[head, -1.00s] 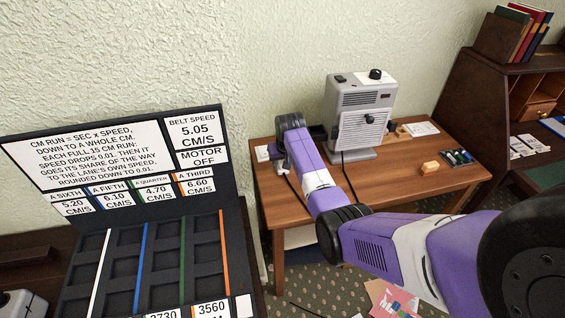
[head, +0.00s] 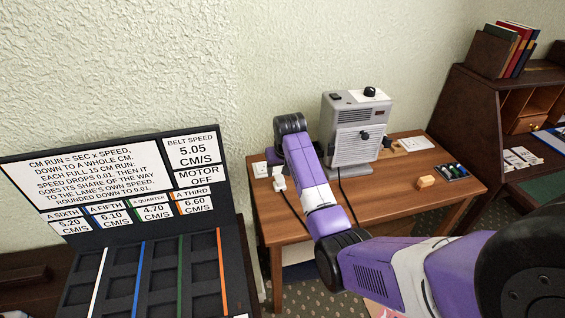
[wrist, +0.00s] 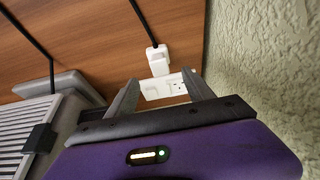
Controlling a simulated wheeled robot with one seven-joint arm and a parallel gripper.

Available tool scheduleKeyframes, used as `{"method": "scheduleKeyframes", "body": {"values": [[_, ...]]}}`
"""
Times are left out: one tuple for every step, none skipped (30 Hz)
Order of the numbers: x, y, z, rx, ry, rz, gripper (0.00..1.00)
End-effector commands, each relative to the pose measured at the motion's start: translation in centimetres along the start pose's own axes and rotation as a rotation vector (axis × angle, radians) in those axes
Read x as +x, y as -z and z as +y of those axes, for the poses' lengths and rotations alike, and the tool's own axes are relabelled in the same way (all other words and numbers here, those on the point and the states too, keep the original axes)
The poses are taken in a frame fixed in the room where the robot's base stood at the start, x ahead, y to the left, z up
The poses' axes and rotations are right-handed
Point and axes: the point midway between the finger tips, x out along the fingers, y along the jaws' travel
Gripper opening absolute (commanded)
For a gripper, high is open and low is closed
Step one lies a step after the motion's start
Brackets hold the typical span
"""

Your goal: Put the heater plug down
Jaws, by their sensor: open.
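The heater plug (head: 279,184) is white with a black cord and lies on the wooden table near its left end. In the wrist view the plug (wrist: 158,61) lies just beyond my fingertips, next to a white socket block (wrist: 167,87). The socket block also shows in the head view (head: 261,169). I cannot tell whether plug and block touch. My gripper (wrist: 160,78) is open, its two dark fingers apart with nothing held between them. In the head view my arm hides most of it. The grey heater (head: 358,130) stands on the table to the right.
The wooden table (head: 400,190) has free room at its front. An orange-tan block (head: 427,182), a dark tray of small items (head: 452,171) and a white card (head: 417,144) lie on its right. A dark lane board (head: 115,150) stands at left, a desk at right.

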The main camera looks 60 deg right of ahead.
Motion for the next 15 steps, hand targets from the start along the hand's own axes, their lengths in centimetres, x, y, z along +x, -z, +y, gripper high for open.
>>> {"method": "scheduleKeyframes", "body": {"values": [[-1.1, 0.1, -0.1, -0.001, 0.001, 0.004, 0.61], [-1.7, 0.1, -0.1, 0.0, 0.001, 0.003, 0.61], [-2.4, 0.1, 0.0, 0.0, 0.001, 0.003, 0.61], [-2.8, 0.1, 0.0, 0.0, 0.001, 0.004, 0.61], [-3.2, 0.1, 0.0, 0.0, 0.0, 0.003, 0.61], [-3.7, 0.1, 0.0, 0.0, 0.0, 0.003, 0.61], [-4.0, 0.1, 0.0, 0.0, 0.0, 0.003, 0.61], [-4.3, 0.1, 0.0, 0.0, 0.0, 0.002, 0.61], [-4.6, 0.1, 0.0, 0.0, 0.0, 0.001, 0.61], [-4.8, 0.1, 0.0, 0.0, 0.0, 0.002, 0.61], [-4.9, 0.1, 0.0, 0.0, 0.0, 0.001, 0.61], [-5.0, 0.0, 0.0, 0.0, 0.0, 0.001, 0.61], [-5.0, 0.0, 0.0, 0.0, 0.0, 0.001, 0.61], [-5.1, 0.0, 0.0, 0.0, 0.0, 0.0, 0.61], [-5.1, 0.0, 0.0, 0.0, 0.0, 0.0, 0.61]]}}
